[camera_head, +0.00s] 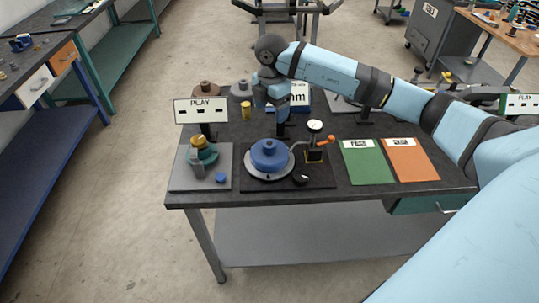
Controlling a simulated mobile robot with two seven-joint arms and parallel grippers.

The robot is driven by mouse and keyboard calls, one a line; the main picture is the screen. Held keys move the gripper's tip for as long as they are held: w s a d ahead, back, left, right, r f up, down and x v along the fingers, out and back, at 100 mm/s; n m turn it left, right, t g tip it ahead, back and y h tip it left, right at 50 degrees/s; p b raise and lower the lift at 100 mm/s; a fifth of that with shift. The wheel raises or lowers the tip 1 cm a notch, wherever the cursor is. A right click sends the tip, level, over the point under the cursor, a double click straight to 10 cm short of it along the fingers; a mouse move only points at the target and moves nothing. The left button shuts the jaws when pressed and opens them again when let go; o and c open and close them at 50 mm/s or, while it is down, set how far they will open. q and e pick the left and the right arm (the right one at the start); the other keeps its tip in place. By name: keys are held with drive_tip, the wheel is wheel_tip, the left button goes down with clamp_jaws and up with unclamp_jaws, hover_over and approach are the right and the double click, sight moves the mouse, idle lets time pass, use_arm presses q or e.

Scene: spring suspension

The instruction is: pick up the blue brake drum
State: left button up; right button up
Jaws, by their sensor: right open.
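The blue brake drum (269,158) sits on a round grey plate on a dark square base near the front of the dark workbench. My right arm reaches in from the right, and my right gripper (283,132) points down just above and behind the drum. The gripper is open, with nothing seen between its fingers. It looks apart from the drum, though the exact gap is hard to tell. My left gripper is not in view.
A dial gauge (315,126) and an orange-tipped lever (328,142) stand just right of the drum. A grey fixture (202,160) with a teal part is to its left, with a "PLAY" sign (201,110) behind. Green (367,164) and orange (411,160) mats lie to the right.

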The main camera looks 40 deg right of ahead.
sight(269, 143)
wheel_tip(269, 143, down, 8)
drive_tip(key=shift+a+p, duration=0.1)
drive_tip(key=shift+p, duration=0.4)
drive_tip(key=shift+s+a+f+p, duration=0.15)
drive_tip(key=shift+f+p, duration=0.15)
drive_tip(key=shift+f, duration=0.25)
drive_tip(key=f+p, duration=0.1)
drive_tip(key=f, duration=0.3)
drive_tip(key=shift+a+f, duration=0.15)
drive_tip(key=shift+a, duration=0.05)
drive_tip(key=c, duration=1.2)
clamp_jaws()
